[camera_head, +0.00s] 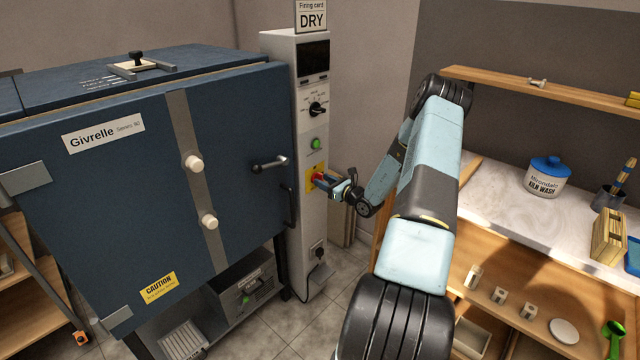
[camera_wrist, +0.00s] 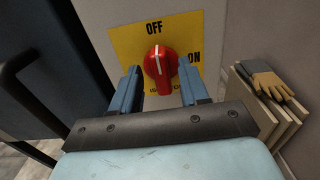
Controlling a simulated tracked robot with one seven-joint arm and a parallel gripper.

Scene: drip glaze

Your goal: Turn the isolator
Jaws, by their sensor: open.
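The isolator is a red rotary knob (camera_wrist: 160,66) on a yellow plate (camera_wrist: 128,45) with "OFF" at the top and "ON" at the right. The white line on the knob points up toward "OFF". In the head view the red knob (camera_head: 318,177) sits on the narrow grey control column (camera_head: 311,235), partly hidden by my gripper (camera_head: 336,183). My gripper also shows in the wrist view (camera_wrist: 160,84). Its two blue fingers are open, one on each side of the knob's lower part. I cannot tell whether they touch it.
The blue kiln (camera_head: 130,200) with its door handle (camera_head: 270,164) stands left of the column. A green button (camera_head: 316,144) and a black selector dial (camera_head: 317,109) are above the isolator. A wooden workbench (camera_head: 500,190) stands at the right. Gloves (camera_wrist: 265,82) lie on boards right of the plate.

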